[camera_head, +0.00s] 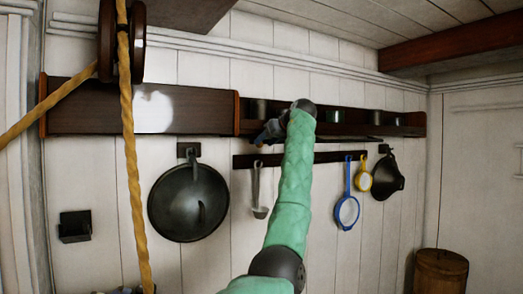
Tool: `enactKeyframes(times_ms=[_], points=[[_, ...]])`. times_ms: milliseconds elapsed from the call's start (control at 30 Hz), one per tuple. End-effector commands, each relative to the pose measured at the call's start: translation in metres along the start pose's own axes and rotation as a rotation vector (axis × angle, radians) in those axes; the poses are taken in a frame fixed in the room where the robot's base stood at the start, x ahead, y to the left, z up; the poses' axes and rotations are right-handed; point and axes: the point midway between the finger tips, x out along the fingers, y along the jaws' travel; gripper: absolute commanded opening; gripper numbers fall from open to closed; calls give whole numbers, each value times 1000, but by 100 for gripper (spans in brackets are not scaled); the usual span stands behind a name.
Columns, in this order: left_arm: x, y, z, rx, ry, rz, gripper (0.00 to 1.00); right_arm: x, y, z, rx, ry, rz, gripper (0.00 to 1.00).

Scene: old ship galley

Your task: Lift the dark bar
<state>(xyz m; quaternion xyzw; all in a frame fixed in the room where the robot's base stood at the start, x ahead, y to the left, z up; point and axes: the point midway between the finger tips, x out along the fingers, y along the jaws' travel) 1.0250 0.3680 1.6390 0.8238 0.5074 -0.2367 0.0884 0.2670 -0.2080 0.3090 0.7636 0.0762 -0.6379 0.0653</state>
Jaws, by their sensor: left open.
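A long dark bar (335,156) runs level along the white plank wall, below the shelf, with utensils hanging from it. A second dark strip (350,138) shows along the shelf's lower edge; I cannot tell whether it is a separate piece. My left arm, in a green sleeve, reaches up from the bottom middle and covers part of both. My left gripper (268,134) is at the shelf's lower edge, above the hanging bar, small and partly hidden by my wrist. It is open, and I see nothing held in it. My right gripper is not in view.
The dark wooden shelf (190,109) holds several cups at its right. A ladle (259,200), a blue strainer (347,210) and a yellow one (364,181) hang below. A wok (187,203) and a dark pan (388,177) flank them. A rope (130,170) hangs at left.

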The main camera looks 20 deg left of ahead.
Motion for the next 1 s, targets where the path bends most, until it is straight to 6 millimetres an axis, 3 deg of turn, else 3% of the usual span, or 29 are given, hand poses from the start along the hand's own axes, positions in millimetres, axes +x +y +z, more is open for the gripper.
enactKeyframes(times_ms=[233,600,700,767,867,1000], points=[[-21,0,0,-1,1,-1,50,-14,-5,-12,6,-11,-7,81],[-25,-1,-1,-1,1,-1,50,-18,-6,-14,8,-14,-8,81],[-22,1,4,3,-2,-3,30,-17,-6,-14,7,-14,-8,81],[-14,6,15,13,-8,-8,19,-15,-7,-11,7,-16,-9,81],[14,18,50,45,-28,-27,0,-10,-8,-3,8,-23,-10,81],[82,32,124,110,-70,-80,0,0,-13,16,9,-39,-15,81]])
